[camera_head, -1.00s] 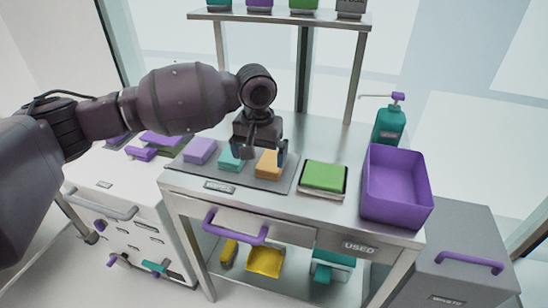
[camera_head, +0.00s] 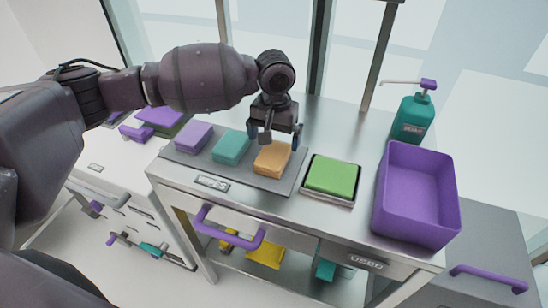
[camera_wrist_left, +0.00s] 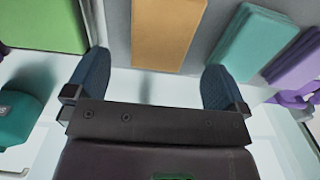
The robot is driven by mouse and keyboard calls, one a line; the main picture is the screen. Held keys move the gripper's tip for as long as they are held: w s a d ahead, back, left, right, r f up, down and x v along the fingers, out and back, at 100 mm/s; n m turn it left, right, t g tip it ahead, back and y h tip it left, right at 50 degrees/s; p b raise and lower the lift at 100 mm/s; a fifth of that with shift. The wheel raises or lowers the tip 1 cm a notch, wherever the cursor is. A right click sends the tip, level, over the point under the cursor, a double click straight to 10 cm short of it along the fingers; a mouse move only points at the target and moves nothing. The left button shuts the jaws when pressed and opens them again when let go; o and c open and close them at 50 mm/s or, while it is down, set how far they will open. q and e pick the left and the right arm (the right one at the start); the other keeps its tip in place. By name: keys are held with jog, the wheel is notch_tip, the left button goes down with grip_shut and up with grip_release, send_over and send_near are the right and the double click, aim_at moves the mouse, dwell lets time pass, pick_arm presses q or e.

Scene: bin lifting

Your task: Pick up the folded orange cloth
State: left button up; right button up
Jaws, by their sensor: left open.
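The folded orange cloth (camera_head: 272,158) lies on a grey mat (camera_head: 183,154) on the steel table, to the right of a teal folded cloth (camera_head: 231,148) and a purple one (camera_head: 193,137). My left gripper (camera_head: 273,137) is open and empty, pointing down just above and behind the orange cloth. In the left wrist view the orange cloth (camera_wrist_left: 166,35) shows between the two spread blue fingertips (camera_wrist_left: 150,85), ahead of them. The fingers appear apart from the cloth. My right gripper is not in view.
A green cloth (camera_head: 331,175) in a shallow tray sits right of the mat. Farther right are an empty purple bin (camera_head: 418,205) and a teal pump bottle (camera_head: 412,118). A purple drawer handle (camera_head: 229,228) projects at the table front.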

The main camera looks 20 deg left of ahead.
aim_at(273, 154)
pick_arm(q)
jog(key=shift+f, duration=0.45)
jog(key=f, duration=0.3)
jog(key=f+b, duration=0.1)
jog(key=shift+s+f, duration=0.3)
jog(key=shift+f, duration=0.1)
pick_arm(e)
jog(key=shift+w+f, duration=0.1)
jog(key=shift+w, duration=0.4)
pick_arm(q)
jog(key=shift+c, duration=0.3)
jog(key=c, duration=0.9)
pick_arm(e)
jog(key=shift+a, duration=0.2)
pick_arm(q)
jog(key=shift+r, duration=0.15)
